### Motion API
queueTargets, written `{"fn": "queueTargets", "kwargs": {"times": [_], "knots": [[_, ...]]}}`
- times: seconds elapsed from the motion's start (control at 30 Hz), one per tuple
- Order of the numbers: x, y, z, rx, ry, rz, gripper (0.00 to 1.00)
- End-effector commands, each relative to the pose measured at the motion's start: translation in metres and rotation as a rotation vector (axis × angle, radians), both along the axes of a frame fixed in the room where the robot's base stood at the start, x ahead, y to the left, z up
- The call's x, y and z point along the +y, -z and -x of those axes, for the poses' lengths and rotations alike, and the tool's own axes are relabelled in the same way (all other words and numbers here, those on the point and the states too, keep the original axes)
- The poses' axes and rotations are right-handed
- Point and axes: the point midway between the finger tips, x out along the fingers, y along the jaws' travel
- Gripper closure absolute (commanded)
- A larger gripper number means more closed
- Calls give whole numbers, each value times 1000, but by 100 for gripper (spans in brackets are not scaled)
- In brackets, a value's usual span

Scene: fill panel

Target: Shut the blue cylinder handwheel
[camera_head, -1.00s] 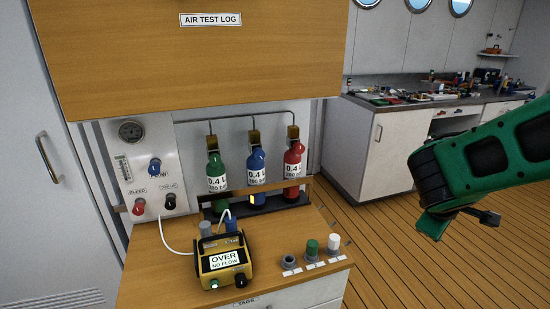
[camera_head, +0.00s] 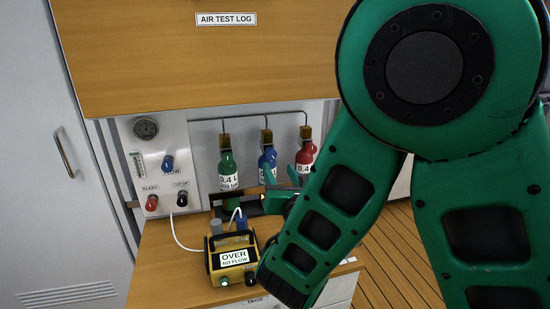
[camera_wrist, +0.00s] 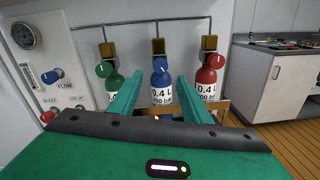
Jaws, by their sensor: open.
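The blue cylinder (camera_wrist: 161,85) stands between the green cylinder (camera_wrist: 113,82) and the red cylinder (camera_wrist: 207,80). Its blue handwheel (camera_wrist: 161,65) sits at its top, under a brass-coloured block. In the head view the blue cylinder (camera_head: 266,160) is partly hidden by my arm. My gripper (camera_wrist: 158,82) is open; its two green fingers point toward the rack, one on each side of the blue cylinder in the wrist view, and look empty. In the head view my gripper (camera_head: 283,190) is small and partly covered by my own arm. I cannot tell its exact distance from the handwheel.
A panel (camera_head: 160,165) with a gauge and knobs is at the left. A yellow analyser (camera_head: 232,259) reading "OVER NO FLOW" stands on the bench (camera_head: 165,265). The wooden cabinet (camera_head: 200,65) overhangs above. A pipe (camera_wrist: 140,20) runs above the cylinders.

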Motion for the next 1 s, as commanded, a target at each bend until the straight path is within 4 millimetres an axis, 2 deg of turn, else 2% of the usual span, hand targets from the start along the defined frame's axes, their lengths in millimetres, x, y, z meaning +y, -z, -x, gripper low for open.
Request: {"fn": "queueTargets", "kwargs": {"times": [0.3, 0.5, 0.7, 1.0], "knots": [[9, -2, -53, -2, 7, -8, 56], [17, -1, -81, 0, 6, -6, 56], [21, -1, -94, -1, 4, -5, 56], [21, -1, -96, 1, 3, -6, 56]]}}
